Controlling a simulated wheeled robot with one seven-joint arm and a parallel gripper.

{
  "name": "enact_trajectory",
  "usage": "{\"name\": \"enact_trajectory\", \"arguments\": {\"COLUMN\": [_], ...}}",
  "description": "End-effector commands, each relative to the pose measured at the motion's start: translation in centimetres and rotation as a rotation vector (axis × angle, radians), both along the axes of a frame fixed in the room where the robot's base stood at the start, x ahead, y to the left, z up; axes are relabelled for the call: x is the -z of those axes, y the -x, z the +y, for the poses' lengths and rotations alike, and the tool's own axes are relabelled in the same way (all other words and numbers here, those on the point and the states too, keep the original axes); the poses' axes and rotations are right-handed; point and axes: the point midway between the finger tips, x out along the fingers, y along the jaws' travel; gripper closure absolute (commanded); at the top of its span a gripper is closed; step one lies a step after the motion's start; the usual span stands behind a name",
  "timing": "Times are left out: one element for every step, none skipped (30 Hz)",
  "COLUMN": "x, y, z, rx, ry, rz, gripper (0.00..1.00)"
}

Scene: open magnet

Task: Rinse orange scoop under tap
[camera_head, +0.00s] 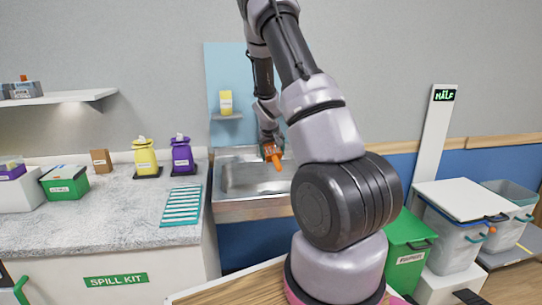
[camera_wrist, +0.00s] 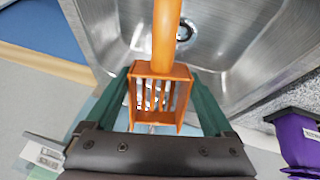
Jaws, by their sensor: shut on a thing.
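The orange scoop (camera_wrist: 165,97) is held between the two green fingers of my gripper (camera_wrist: 164,95) in the wrist view. Its slotted box-shaped end sits between the fingers and its handle points out over the metal sink (camera_wrist: 230,72). In the head view the scoop (camera_head: 272,153) hangs from my gripper (camera_head: 271,146) above the back of the sink (camera_head: 232,210). The sink drain (camera_wrist: 185,33) shows beyond the handle in the wrist view. I cannot make out a tap in either view.
A teal ribbed mat (camera_head: 182,205) lies on the counter left of the sink. A purple container (camera_head: 182,157) and a yellow container (camera_head: 145,158) stand behind it. A yellow bottle (camera_head: 226,102) sits on a small shelf above. Lidded bins (camera_head: 465,200) stand at the right.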

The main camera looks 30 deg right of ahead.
Motion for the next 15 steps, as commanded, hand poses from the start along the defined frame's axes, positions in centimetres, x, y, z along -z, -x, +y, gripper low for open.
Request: {"name": "enact_trajectory", "arguments": {"x": [0.0,0.0,-0.1,-0.1,0.0,0.0,0.0,0.0,0.0,0.0,0.0,0.0,0.0,0.0,-0.1], "y": [0.4,0.6,0.8,1.0,1.2,1.5,1.6,1.8,2.1,2.3,2.5,2.7,2.9,3.1,3.4], "z": [0.3,0.4,0.6,0.8,0.9,1.1,1.3,1.4,1.6,1.7,1.8,2.0,2.2,2.4,2.5], "rx": [0.0,0.0,0.0,0.0,0.001,0.001,0.0,0.0,0.0,0.0,0.001,-0.001,-0.001,-0.001,-0.001], "ry": [0.0,0.0,0.0,0.0,-0.001,0.0,0.0,0.0,0.0,0.0,0.001,0.0,0.0,0.0,0.0], "rz": [0.001,0.001,0.0,0.0,0.001,0.0,0.0,0.0,0.001,0.001,0.001,0.0,0.0,0.0,0.0], "gripper": [0.69,0.69,0.69,0.69,0.69,0.69,0.69,0.69,0.69,0.69,0.69,0.69,0.69,0.69,0.69]}}
